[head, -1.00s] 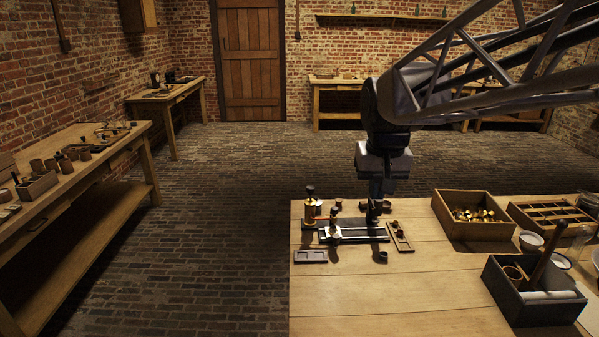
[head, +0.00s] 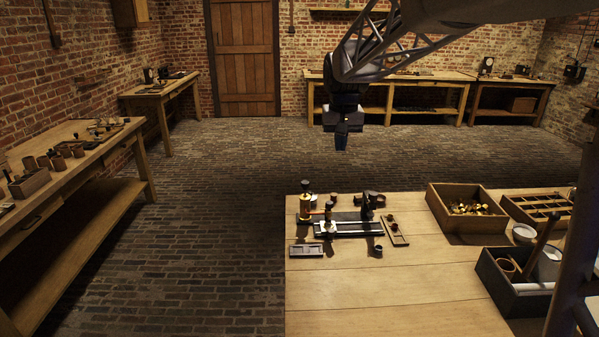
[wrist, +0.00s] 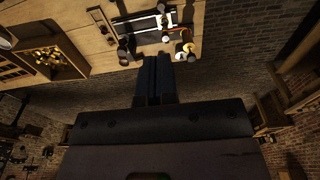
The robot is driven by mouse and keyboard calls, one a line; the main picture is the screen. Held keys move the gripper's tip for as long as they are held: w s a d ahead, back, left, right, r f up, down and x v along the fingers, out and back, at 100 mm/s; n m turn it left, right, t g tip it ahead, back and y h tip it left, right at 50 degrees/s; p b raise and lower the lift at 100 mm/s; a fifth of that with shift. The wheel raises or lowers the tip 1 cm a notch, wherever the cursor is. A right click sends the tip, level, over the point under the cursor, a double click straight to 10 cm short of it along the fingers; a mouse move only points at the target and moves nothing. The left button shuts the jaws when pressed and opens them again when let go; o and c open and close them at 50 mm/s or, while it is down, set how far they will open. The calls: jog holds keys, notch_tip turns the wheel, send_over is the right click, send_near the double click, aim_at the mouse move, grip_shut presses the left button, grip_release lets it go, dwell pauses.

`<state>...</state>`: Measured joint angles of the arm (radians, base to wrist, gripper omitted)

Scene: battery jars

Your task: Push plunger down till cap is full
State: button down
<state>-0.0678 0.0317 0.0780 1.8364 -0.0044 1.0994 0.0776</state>
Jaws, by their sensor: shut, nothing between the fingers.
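A brass dispenser (head: 306,210) with a dark round plunger knob (head: 305,185) stands upright at the left end of a dark metal fixture (head: 350,226) on the table. It also shows in the wrist view (wrist: 188,46). A small silvery part (head: 327,227) sits on the fixture beside the dispenser; I cannot tell whether it is the cap or how full it is. My gripper (head: 341,142) is raised beyond the table's far edge, up and to the right of the knob in the picture, touching nothing. In the wrist view its fingers (wrist: 156,62) are shut together and empty.
A wooden box of brass parts (head: 467,212), a divided tray (head: 545,207) and a dark caddy (head: 508,280) stand at the right. A small dark cup (head: 378,250) and flat tray (head: 306,250) lie in front of the fixture. The table's front left is clear.

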jog(key=w+a+f, duration=0.2)
jog(key=w, duration=0.5)
jog(key=w+a+f, duration=0.1)
jog(key=w+f, duration=0.1)
jog(key=w, duration=0.6)
jog(key=g, duration=0.1)
send_over(306, 182)
notch_tip(306, 182, down, 7)
jog(key=shift+a, duration=0.15)
notch_tip(306, 182, down, 14)
jog(key=shift+s+r, duration=0.1)
dwell(0.3)
jog(key=shift+f, duration=1.45)
